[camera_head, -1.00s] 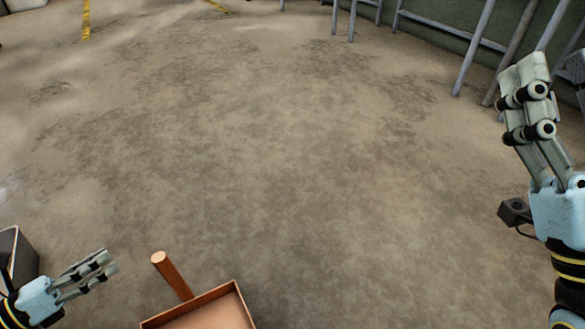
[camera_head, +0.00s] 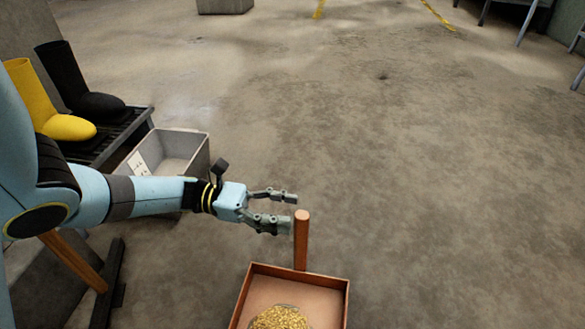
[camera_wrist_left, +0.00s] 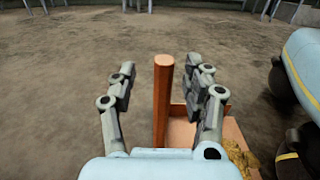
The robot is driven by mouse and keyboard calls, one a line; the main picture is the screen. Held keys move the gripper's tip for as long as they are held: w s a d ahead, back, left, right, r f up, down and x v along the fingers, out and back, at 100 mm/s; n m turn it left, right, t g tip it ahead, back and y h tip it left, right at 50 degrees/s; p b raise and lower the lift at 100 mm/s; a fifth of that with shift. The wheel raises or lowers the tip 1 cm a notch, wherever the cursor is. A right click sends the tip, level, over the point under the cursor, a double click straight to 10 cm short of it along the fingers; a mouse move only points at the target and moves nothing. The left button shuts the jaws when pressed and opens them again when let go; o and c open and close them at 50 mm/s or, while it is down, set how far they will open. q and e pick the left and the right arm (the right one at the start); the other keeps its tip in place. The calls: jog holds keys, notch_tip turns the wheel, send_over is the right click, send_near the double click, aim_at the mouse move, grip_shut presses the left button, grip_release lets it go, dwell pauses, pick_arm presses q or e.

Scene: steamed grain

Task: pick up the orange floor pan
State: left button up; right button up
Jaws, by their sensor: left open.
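The orange floor pan (camera_head: 344,302) is a shallow square tray at the bottom of the head view. It holds a heap of golden grain (camera_head: 281,318). Its round brown handle (camera_head: 301,243) sticks up from its far side. My left gripper (camera_head: 291,212) is open, pointing right, with its fingertips close to the handle top. In the left wrist view the handle (camera_wrist_left: 162,105) shows between the open fingers (camera_wrist_left: 161,72), and part of the pan (camera_wrist_left: 182,128) shows behind the right finger. I cannot tell whether a finger touches the handle. My right gripper is out of view.
A grey bin (camera_head: 178,150) stands on the floor behind my left forearm. Yellow boots (camera_head: 66,126) and black boots (camera_head: 98,104) stand on a dark rack (camera_head: 130,120) at the left. Metal legs stand at the far right. The floor right of the pan is clear.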

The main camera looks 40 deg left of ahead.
pick_arm(q)
jog(key=shift+s+x, duration=0.2)
jog(key=shift+x, duration=1.8)
jog(key=shift+d+f, duration=0.1)
jog(key=shift+f, duration=0.05)
grip_shut()
